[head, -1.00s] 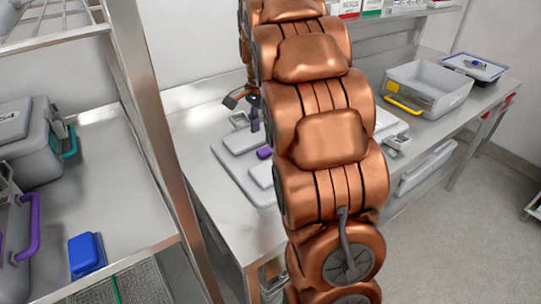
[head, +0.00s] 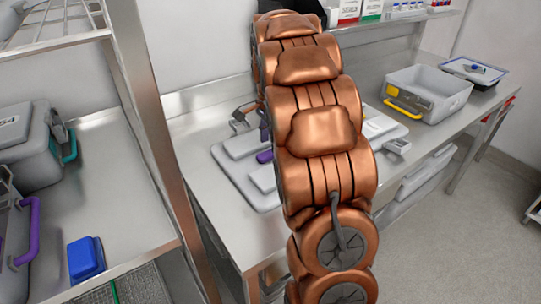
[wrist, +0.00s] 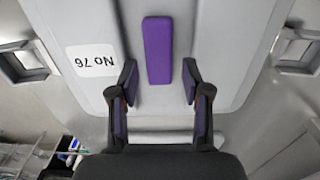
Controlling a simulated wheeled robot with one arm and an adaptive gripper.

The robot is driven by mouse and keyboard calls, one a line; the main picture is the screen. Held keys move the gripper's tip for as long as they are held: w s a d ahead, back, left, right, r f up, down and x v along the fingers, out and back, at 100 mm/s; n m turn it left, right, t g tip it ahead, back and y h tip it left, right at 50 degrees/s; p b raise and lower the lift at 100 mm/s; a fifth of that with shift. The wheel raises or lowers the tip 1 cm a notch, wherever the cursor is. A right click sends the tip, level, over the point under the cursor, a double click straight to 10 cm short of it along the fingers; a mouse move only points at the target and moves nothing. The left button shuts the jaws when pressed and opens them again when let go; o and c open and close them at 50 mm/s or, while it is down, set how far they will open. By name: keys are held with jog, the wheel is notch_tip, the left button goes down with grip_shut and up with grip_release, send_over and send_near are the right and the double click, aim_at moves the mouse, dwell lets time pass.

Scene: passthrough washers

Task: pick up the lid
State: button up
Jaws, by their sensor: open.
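The lid (wrist: 215,50) is a pale grey plate with rounded edges, a white "No 76" label and a raised purple handle (wrist: 158,52). In the head view the lid (head: 228,172) lies on the steel bench, largely hidden behind my arm. My gripper (wrist: 158,80) is open, with one finger on each side of the handle and a visible gap on both sides. How far the fingertips are above the lid is hard to tell. In the head view only a bit of my gripper shows, left of the arm.
A steel post (head: 150,130) stands left of the bench. A shelf with boxes is above.

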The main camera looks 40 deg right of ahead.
aim_at(271, 157)
jog(key=shift+s+d+f+p, duration=0.1)
jog(key=shift+f+p, duration=0.3)
jog(key=shift+f, duration=1.55)
jog(key=shift+c, duration=0.3)
grip_shut()
